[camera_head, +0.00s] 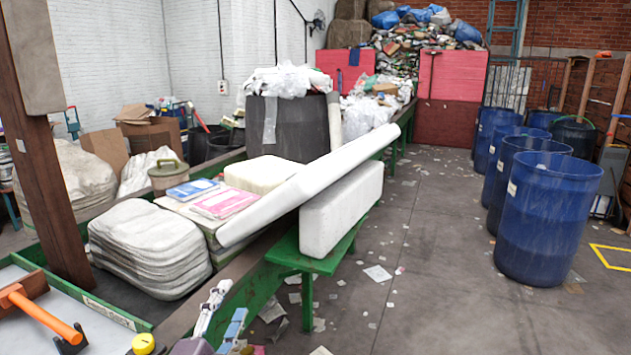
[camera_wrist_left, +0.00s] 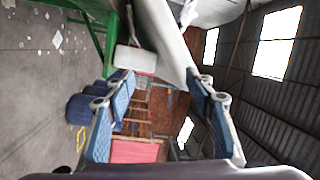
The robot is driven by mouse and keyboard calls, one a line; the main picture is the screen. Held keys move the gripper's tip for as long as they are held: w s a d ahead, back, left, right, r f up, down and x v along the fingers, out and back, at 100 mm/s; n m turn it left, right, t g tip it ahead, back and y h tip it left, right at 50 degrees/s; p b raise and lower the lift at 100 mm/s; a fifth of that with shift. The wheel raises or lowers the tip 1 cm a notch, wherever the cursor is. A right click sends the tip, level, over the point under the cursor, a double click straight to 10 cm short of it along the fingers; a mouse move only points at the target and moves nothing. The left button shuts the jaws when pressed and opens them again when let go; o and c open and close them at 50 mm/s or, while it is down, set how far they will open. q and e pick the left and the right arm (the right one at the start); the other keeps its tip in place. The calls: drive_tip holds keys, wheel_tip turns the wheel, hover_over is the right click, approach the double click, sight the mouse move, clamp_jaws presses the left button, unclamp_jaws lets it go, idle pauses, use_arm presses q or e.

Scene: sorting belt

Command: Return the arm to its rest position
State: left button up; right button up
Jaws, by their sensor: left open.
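My left gripper (camera_head: 230,301) shows at the bottom edge of the head view, left of the middle. Its fingers are apart, and one blue finger pad shows. In the left wrist view the same gripper (camera_wrist_left: 158,85) is open, with two blue-padded fingers spread and nothing held between them. It is close to the green belt frame and in front of the green bench (camera_head: 312,260). The rest of my left arm is mostly out of view. My right gripper is in neither view.
A long white slab (camera_head: 310,185) leans over stacked bundles (camera_head: 148,247). A white block (camera_head: 342,208) lies on the green bench. An orange-handled hammer (camera_head: 45,318) and a yellow item (camera_head: 143,344) are at lower left. Blue barrels (camera_head: 545,220) stand right. The middle floor is open, with scattered scraps.

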use_arm(q)
drive_tip(key=s+a+f+n+g+y, duration=0.25)
drive_tip(key=s+f+n+g, duration=0.2)
drive_tip(key=s+f, duration=0.4)
drive_tip(key=s+a+f+n+g+y, duration=0.2)
drive_tip(key=s+a+f+n+g, duration=0.15)
drive_tip(key=s+f+n, duration=0.5)
drive_tip(key=s+d+f+n+g+h, duration=0.1)
drive_tip(key=s+f+g, duration=0.3)
drive_tip(key=s, duration=0.5)
drive_tip(key=s+d+f+n+g+h, duration=0.1)
drive_tip(key=s+d+f+g, duration=0.15)
drive_tip(key=s+f, duration=0.45)
drive_tip(key=s+f+g, duration=0.1)
drive_tip(key=s+f, duration=0.1)
drive_tip(key=f, duration=1)
drive_tip(key=s+f+g, duration=0.1)
drive_tip(key=s+f, duration=0.1)
drive_tip(key=f, duration=1)
drive_tip(key=s+a+f, duration=0.2)
drive_tip(key=s+f, duration=0.6)
drive_tip(key=s+a+f+g, duration=0.1)
drive_tip(key=s+f, duration=0.7)
drive_tip(key=shift+s+a+m+y, duration=0.3)
drive_tip(key=shift+a+m+y, duration=0.05)
drive_tip(key=shift+a+m, duration=0.05)
